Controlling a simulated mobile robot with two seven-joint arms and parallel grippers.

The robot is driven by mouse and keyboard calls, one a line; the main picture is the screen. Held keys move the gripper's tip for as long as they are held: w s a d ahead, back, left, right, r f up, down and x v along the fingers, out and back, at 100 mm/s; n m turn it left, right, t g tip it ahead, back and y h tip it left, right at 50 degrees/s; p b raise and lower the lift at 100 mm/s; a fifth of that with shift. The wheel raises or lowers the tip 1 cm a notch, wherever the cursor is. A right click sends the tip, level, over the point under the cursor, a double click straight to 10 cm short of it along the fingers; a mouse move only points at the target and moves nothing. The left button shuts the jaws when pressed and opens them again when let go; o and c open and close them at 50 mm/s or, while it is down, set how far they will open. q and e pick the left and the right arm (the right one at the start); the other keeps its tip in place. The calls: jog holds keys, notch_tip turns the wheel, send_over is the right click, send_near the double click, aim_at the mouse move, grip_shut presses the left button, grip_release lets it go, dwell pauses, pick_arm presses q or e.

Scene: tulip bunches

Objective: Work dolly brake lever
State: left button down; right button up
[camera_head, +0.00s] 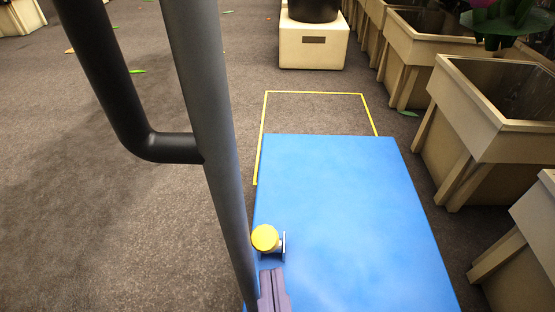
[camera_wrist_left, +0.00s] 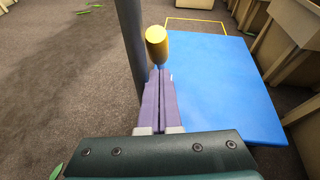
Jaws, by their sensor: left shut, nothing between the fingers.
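The dolly has a flat blue deck (camera_head: 340,200) and a grey tubular handle (camera_head: 212,130) rising at its left side. The brake lever's yellow knob (camera_head: 265,238) stands at the deck's left edge, next to a small grey bracket (camera_head: 284,245). My left gripper (camera_head: 271,272) comes in from the bottom with its purple fingers shut and empty, just short of the knob. In the left wrist view the yellow knob (camera_wrist_left: 157,45) shows right beyond the fingertips (camera_wrist_left: 158,72); I cannot tell whether they touch. My right gripper is not in view.
A yellow floor outline (camera_head: 315,92) extends beyond the deck's far end. Wooden planter boxes (camera_head: 490,130) line the right side. A pale block with a black pot (camera_head: 313,45) stands at the back. The grey carpet at left is open, with scattered leaves.

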aim_at(273, 250)
pick_arm(q)
jog(key=shift+w+r, duration=0.15)
jog(key=shift+w, duration=0.15)
jog(key=w+r+p, duration=0.1)
jog(key=p, duration=0.2)
jog(key=w+r+g+p, duration=0.1)
jog(key=r+p, duration=0.1)
jog(key=p, duration=0.1)
jog(key=shift+g+p, duration=0.3)
jog(key=shift+g, duration=0.7)
jog(key=w+p, duration=0.3)
jog(key=w, duration=0.1)
jog(key=shift+r+p, duration=0.3)
jog(key=shift+r, duration=0.05)
jog(key=shift+w+f, duration=0.1)
jog(key=shift+w, duration=0.2)
jog(key=shift+s, duration=0.1)
jog(key=shift+a, duration=0.1)
